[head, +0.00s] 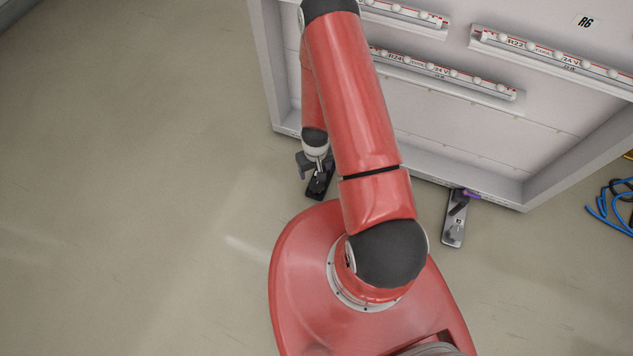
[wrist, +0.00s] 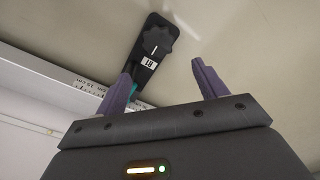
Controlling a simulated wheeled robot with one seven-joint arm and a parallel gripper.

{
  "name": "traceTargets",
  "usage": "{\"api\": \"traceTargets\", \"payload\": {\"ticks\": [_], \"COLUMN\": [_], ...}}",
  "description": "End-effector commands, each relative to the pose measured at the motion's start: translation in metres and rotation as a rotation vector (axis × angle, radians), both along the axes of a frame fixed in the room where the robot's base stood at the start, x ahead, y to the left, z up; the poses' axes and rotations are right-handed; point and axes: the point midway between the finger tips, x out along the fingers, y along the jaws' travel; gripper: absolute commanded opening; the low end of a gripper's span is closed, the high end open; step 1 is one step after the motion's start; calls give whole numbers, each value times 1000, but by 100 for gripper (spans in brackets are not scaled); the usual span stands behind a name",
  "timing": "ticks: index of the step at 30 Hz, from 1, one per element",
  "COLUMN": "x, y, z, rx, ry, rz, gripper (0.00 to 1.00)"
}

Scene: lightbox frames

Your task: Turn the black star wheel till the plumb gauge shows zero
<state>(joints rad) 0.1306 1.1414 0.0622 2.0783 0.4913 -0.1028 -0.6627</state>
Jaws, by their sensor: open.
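In the wrist view a black star wheel (wrist: 160,38) with a white mark sits on a black plate (wrist: 146,75) with a small white number label. My gripper (wrist: 162,68) has its two purple fingers spread, with the wheel beyond the fingertips and nothing seen between them. In the head view my gripper (head: 310,163) is low at the frame's lower left corner, over a black plate (head: 320,186), and my arm partly hides it. A second foot, a silver plate (head: 453,229) with a dark top part, stands to the right. I cannot make out a plumb gauge.
A white lightbox frame (head: 477,168) with rows of lamp strips (head: 440,70) fills the upper right. Its edge (wrist: 40,75) also shows in the wrist view. Blue cable (head: 608,208) lies at the right. The floor at the left is clear.

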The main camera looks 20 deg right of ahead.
Motion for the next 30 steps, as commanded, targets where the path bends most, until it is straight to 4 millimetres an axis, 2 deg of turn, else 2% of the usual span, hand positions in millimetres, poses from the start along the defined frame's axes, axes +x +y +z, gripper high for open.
{"api": "traceTargets", "payload": {"ticks": [5,18,23,30], "x": [-10,-10,-9,-9], "y": [-1,-1,-1,-1], "z": [-20,-83,-91,-92], "rx": [-7,-6,-6,-7], "ry": [16,16,15,15], "rz": [1,0,1,2], "gripper": [71,71,71,71]}}
